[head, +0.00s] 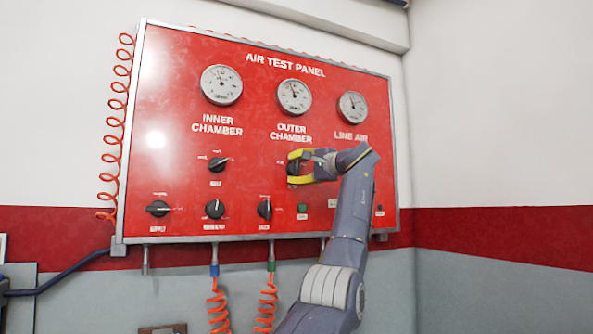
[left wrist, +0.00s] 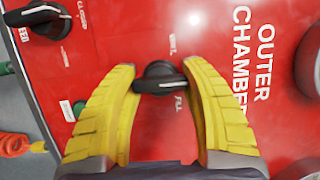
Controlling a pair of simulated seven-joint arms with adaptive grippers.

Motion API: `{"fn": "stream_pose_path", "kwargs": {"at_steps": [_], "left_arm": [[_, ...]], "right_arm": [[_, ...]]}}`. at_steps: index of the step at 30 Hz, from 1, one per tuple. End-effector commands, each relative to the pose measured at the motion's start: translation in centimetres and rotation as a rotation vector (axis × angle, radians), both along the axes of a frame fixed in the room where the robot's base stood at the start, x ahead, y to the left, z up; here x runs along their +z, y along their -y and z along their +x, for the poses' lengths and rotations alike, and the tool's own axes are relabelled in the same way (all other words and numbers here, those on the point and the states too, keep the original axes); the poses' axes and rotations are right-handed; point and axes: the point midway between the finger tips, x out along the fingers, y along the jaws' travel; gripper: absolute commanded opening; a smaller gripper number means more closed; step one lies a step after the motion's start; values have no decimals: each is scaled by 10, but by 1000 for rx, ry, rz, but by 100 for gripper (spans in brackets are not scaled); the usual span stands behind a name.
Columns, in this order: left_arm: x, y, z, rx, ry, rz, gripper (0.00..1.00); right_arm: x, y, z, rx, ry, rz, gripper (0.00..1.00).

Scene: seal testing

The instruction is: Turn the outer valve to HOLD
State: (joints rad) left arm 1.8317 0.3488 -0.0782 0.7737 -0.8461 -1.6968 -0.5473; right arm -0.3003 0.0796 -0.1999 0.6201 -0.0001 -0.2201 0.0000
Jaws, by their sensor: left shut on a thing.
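The outer chamber valve is a black round knob (head: 293,168) with a bar handle, on the red air test panel under the OUTER CHAMBER lettering. My left gripper (head: 298,168) has its yellow fingers on either side of this knob, shut on it and partly hiding it. In the left wrist view the knob (left wrist: 160,77) sits between the yellow fingertips (left wrist: 161,84), its bar running across from finger to finger. Small white labels lie on both sides of the bar; one seems to read FILL, the other is too blurred to read. My right gripper is not in view.
The inner chamber knob (head: 217,165) is to the left. A lower row holds more black knobs (head: 215,209) and a green button (head: 302,208). Three gauges (head: 294,96) line the top. Orange coiled hoses (head: 218,300) hang below and at the panel's left edge.

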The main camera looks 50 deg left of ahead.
Motion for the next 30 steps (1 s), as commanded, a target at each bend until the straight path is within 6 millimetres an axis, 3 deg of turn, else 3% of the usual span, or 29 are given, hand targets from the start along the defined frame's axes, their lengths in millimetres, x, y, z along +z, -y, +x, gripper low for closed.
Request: {"fn": "stream_pose_path", "kwargs": {"at_steps": [18, 19, 25, 30], "left_arm": [[-2, 0, -1, 6, 27, -13, 18], [-2, 0, -1, 6, 27, -13, 51], [-1, 0, 0, 3, 28, -12, 75], [-1, 0, 0, 2, 29, -11, 76]], "right_arm": [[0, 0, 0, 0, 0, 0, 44], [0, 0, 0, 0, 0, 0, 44], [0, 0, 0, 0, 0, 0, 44], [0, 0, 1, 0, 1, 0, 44]]}}
